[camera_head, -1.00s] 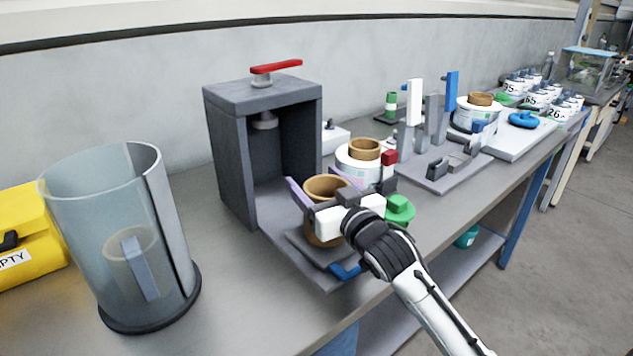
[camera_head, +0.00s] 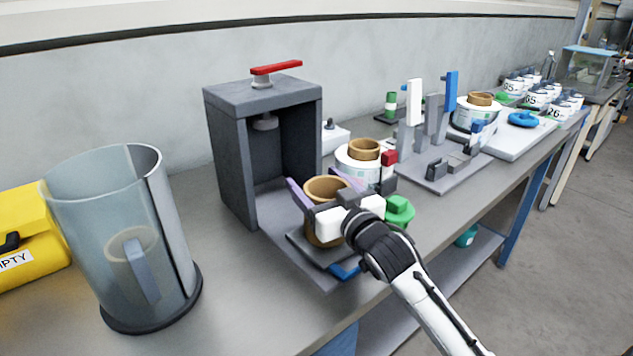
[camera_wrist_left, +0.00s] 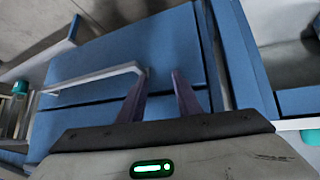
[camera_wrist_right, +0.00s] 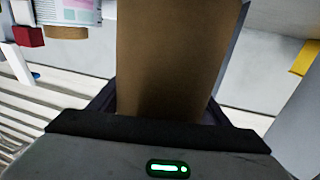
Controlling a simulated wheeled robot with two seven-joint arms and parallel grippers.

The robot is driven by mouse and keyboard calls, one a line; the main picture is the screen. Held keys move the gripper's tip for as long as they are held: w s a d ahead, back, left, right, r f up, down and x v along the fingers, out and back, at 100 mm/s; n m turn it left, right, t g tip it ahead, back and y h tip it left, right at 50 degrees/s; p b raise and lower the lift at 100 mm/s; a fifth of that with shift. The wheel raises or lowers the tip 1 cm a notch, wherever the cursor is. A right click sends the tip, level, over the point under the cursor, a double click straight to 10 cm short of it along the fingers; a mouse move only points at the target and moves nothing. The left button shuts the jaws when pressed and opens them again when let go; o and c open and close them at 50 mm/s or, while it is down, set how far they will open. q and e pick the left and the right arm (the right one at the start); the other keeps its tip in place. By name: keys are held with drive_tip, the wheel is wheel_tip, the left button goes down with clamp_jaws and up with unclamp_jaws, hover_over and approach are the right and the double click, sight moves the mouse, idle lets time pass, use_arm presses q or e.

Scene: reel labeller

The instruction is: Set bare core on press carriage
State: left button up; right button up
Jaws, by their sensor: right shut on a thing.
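The bare core (camera_head: 322,236) is a brown cardboard tube, standing upright in my right gripper (camera_head: 327,196). The right gripper is shut on it, one finger on each side. In the right wrist view the core (camera_wrist_right: 172,60) fills the space between the fingers. The core is over the press carriage (camera_head: 310,248), a dark plate at the front of the grey press (camera_head: 262,100). I cannot tell whether its bottom touches the plate. My left gripper is outside the head view; in the left wrist view its fingers (camera_wrist_left: 160,98) are apart with nothing between them.
A clear cylinder bin (camera_head: 125,240) stands left of the press, beside a yellow box (camera_head: 30,240). A labelled reel (camera_head: 360,163), a green knob (camera_head: 399,210) and a grey fixture (camera_head: 440,170) stand to the right. The red press handle (camera_head: 276,68) is on top.

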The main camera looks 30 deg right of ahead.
idle(0.4)
drive_tip(key=shift+p, duration=0.35)
drive_tip(key=shift+f+b, duration=0.4)
drive_tip(key=shift+f, duration=0.25)
drive_tip(key=o, duration=0.8)
drive_tip(key=shift+s+a+r+p, duration=0.15)
drive_tip(key=shift+s+p, duration=0.4)
drive_tip(key=shift+s, duration=0.9)
drive_tip(key=shift+s+a+f+p, duration=0.15)
drive_tip(key=shift+s+p, duration=0.35)
drive_tip(key=shift+s, duration=0.9)
drive_tip(key=s, duration=0.3)
drive_tip(key=s+p, duration=0.1)
drive_tip(key=s, duration=0.1)
drive_tip(key=shift+s+a+r, duration=0.1)
drive_tip(key=shift+s+a, duration=0.05)
drive_tip(key=shift+a, duration=0.2)
